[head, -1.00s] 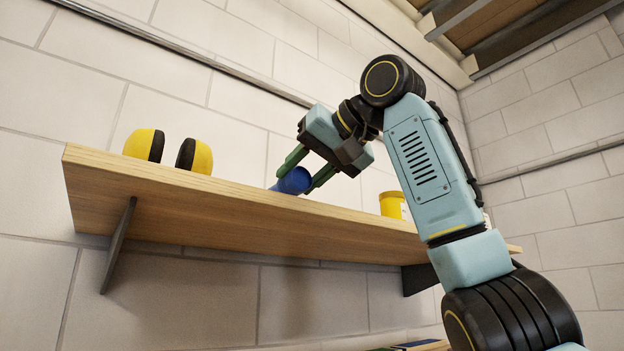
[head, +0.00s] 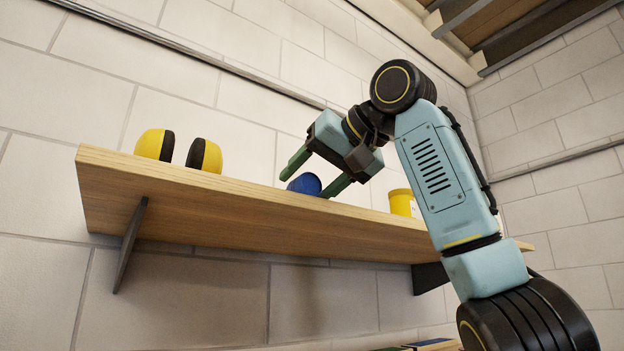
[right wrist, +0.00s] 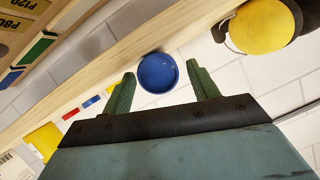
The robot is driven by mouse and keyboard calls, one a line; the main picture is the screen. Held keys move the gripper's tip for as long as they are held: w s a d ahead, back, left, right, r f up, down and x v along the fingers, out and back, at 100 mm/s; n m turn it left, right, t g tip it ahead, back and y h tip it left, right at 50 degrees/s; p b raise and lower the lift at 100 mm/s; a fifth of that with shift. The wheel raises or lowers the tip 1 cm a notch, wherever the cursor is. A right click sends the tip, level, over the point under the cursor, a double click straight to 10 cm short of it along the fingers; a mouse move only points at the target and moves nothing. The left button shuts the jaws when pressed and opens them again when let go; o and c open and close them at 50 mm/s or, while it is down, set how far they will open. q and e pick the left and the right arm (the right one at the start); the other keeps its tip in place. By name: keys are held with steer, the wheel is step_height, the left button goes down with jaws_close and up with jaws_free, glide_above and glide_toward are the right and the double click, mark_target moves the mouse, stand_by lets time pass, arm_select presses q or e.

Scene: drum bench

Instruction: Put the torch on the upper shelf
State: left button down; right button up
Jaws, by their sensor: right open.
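The blue torch (head: 305,184) is on the wooden upper shelf (head: 215,210), near its front edge. Only its blue upper part shows above the board in the head view. In the right wrist view its round blue end (right wrist: 158,73) lies between the two green fingers, with a gap on each side. My right gripper (head: 317,175) is open, with one finger on either side of the torch, and it also shows in the right wrist view (right wrist: 165,80). My left gripper is not in view.
Yellow and black ear defenders (head: 180,150) sit at the shelf's left end. A yellow container (head: 401,202) stands right of the torch, close to my right arm. Dark brackets (head: 130,245) hold the shelf against a white block wall (head: 320,40).

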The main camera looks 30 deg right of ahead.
steer(key=shift+r, duration=0.2)
steer(key=shift+s+d+r, duration=0.1)
steer(key=shift+s, duration=0.3)
steer(key=b+v, duration=0.2)
steer(key=v, duration=0.9)
stand_by(0.9)
